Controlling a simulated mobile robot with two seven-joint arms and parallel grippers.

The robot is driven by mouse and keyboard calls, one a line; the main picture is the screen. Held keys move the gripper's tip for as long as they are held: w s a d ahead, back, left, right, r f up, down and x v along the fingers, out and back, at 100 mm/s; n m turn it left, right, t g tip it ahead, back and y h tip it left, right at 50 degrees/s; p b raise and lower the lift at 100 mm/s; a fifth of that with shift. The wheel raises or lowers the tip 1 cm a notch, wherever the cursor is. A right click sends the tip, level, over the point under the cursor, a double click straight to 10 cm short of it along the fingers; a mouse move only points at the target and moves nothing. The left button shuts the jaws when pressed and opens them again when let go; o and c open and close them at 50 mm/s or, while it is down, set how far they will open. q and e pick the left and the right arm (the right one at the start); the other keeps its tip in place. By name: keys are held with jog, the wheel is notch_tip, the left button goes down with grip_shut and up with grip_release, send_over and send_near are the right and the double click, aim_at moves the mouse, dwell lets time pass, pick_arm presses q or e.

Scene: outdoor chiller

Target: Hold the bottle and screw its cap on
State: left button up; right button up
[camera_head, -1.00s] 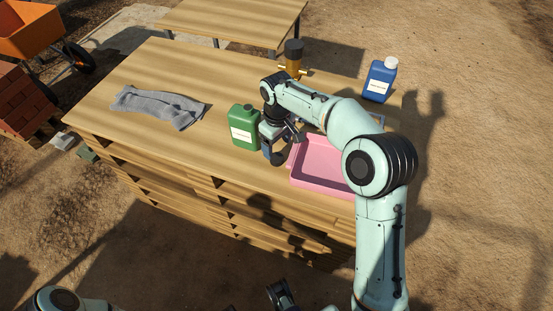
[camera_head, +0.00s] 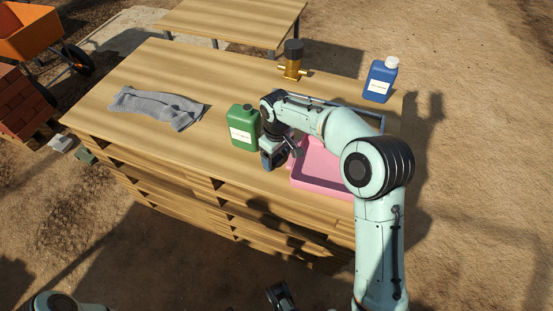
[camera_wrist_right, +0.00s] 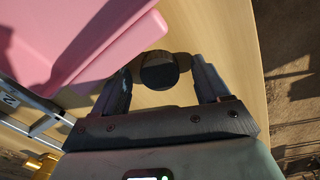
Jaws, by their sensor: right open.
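A green bottle (camera_head: 243,128) with a white label stands upright near the front edge of the table; I cannot tell whether the dark top is a cap or a bare neck. My right gripper (camera_head: 275,162) is just right of it, low over the table and pointing down. In the right wrist view its jaws (camera_wrist_right: 165,88) are open, with a round black cap-like disc (camera_wrist_right: 159,70) between the fingers, apart from a firm grip. My left gripper (camera_head: 280,295) shows only in part at the bottom of the head view; its jaws are unclear.
A pink tray (camera_head: 318,183) lies right of the right gripper, close to it. A blue bottle (camera_head: 380,80) with a white cap and a brass-coloured fitting (camera_head: 292,62) stand farther back. A grey cloth (camera_head: 157,107) lies left. The table (camera_head: 200,75) is clear behind the green bottle.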

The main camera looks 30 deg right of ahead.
aim_at(277, 158)
jog(key=c, duration=1.1)
jog(key=shift+r, duration=0.1)
pick_arm(q)
jog(key=shift+g, duration=0.4)
jog(key=r+p, duration=0.1)
jog(key=s+r+p, duration=0.1)
jog(key=p, duration=0.1)
jog(key=r+p, duration=0.1)
jog(key=r, duration=0.1)
jog(key=shift+s+p, duration=0.4)
pick_arm(e)
notch_tip(277, 158, up, 20)
jog(key=a+f+m, duration=0.3)
jog(key=a+f, duration=0.5)
jog(key=f, duration=0.5)
jog(key=shift+s+a+f+m, duration=0.25)
jog(key=shift+a+m, duration=0.05)
